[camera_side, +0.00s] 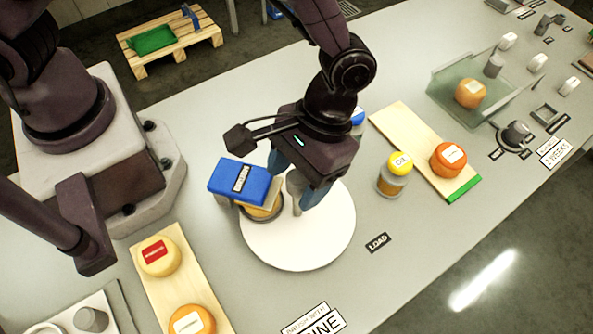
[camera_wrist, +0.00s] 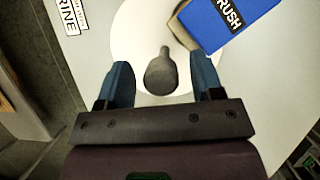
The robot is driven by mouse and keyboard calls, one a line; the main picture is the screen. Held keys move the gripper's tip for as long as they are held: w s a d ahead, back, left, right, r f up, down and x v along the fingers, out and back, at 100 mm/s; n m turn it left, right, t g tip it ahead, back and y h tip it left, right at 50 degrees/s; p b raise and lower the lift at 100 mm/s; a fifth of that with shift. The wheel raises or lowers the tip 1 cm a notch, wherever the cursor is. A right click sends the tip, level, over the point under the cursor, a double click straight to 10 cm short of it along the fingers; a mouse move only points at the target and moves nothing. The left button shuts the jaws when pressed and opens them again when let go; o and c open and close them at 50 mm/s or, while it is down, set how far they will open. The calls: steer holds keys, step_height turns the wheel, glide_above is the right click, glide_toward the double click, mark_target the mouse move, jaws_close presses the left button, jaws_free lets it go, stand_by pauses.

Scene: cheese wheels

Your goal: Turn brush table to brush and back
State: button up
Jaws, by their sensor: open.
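The brush table is a round white disc (camera_side: 310,240) on the grey worktop; part of it shows in the wrist view (camera_wrist: 125,40). A grey upright handle (camera_side: 295,190) stands on it, and looks dark in the wrist view (camera_wrist: 161,74). My gripper (camera_side: 297,188) is open over the disc. In the wrist view its two blue fingers (camera_wrist: 160,66) stand on either side of the handle with gaps. The blue brush block (camera_side: 240,181) is at the disc's left edge; it is at upper right in the wrist view (camera_wrist: 232,20). An orange cheese (camera_side: 263,210) sits under it, mostly hidden.
A board (camera_side: 160,265) with two cheeses lies at left front. A yellow-topped jar (camera_side: 393,181) stands right of the disc, near another board (camera_side: 403,125) with an orange cheese (camera_side: 448,159). A clear box (camera_side: 440,95) stands farther right. The worktop around the "LOAD" label (camera_side: 378,243) is clear.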

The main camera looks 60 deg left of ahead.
steer(key=shift+c, duration=0.2)
jaws_close()
